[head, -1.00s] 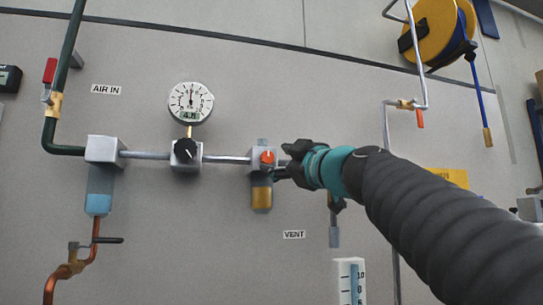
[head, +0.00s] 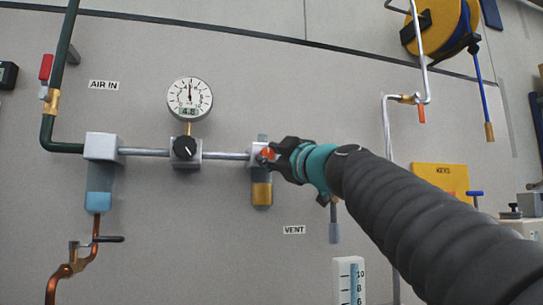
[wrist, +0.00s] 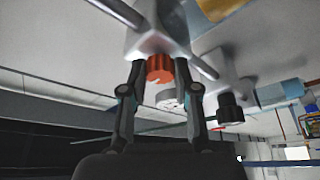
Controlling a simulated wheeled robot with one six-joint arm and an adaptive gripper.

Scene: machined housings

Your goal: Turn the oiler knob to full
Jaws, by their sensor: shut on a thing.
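The orange oiler knob (head: 267,153) is on the front of a grey block (head: 256,151) on the wall pipe, above a bowl of amber oil (head: 261,194). My gripper (head: 273,157) reaches it from the right and partly covers it. In the wrist view the knob (wrist: 160,68) sits between the two dark fingertips of my gripper (wrist: 160,75), which are shut on it from both sides. The knob's pointer is too small and covered to read.
A black regulator knob (head: 185,148) sits left on the same pipe, below a round gauge (head: 189,99). A filter with a blue bowl (head: 100,185) is further left. A VENT label (head: 294,230) and a level scale (head: 348,280) are below. A vertical pipe (head: 388,150) stands right.

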